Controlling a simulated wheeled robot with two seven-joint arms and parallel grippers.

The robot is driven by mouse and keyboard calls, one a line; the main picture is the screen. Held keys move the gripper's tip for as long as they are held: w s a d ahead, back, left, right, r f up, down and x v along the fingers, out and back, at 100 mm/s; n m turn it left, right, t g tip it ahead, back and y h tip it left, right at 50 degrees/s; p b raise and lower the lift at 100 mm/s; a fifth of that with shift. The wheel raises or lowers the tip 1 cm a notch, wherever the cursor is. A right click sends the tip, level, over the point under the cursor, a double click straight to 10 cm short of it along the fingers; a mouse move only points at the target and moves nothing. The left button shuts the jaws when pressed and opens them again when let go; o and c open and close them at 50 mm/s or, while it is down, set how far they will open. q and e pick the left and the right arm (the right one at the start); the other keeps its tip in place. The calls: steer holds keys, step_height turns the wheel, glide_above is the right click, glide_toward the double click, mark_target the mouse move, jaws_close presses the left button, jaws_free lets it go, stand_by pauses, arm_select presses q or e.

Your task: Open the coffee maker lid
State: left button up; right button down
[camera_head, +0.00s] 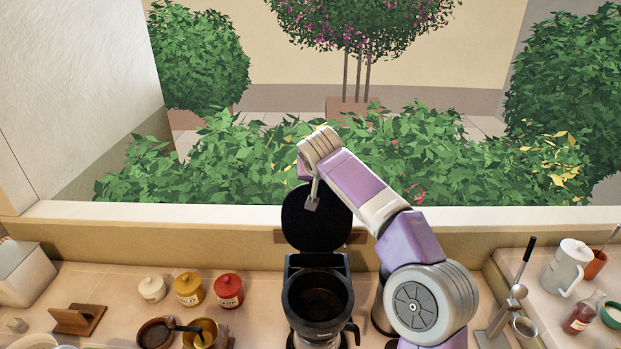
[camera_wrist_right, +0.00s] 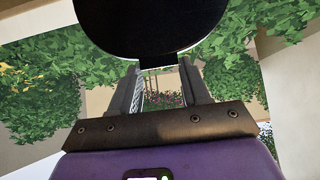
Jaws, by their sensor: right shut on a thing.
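The black coffee maker (camera_head: 318,303) stands on the counter with its round top opening showing. Its round black lid (camera_head: 308,228) is raised and stands about upright at the back of the opening. My right gripper (camera_head: 312,200) is at the upper part of the lid. In the right wrist view the dark lid (camera_wrist_right: 150,25) fills the top of the picture, and my right gripper (camera_wrist_right: 161,68) is shut on its edge, where a small dark part sits between the fingertips. My left gripper is not in view.
White, yellow and red jars (camera_head: 189,289) stand left of the coffee maker, with a dark bowl (camera_head: 155,333) in front. A white pitcher (camera_head: 567,267) and a bottle (camera_head: 584,313) stand far right. The window ledge (camera_head: 200,213) runs behind the counter.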

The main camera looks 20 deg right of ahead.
steer(key=shift+w+d+r, duration=0.2)
steer(key=shift+w+r, duration=0.15)
steer(key=shift+r, duration=0.1)
steer(key=c, duration=0.9)
jaws_free()
steer(key=o, duration=0.4)
steer(key=shift+s, duration=0.15)
steer(key=shift+f, duration=0.2)
steer(key=v, duration=0.7)
steer(key=shift+s+a+r, duration=0.1)
steer(key=shift+r, duration=0.25)
steer(key=shift+f, duration=0.1)
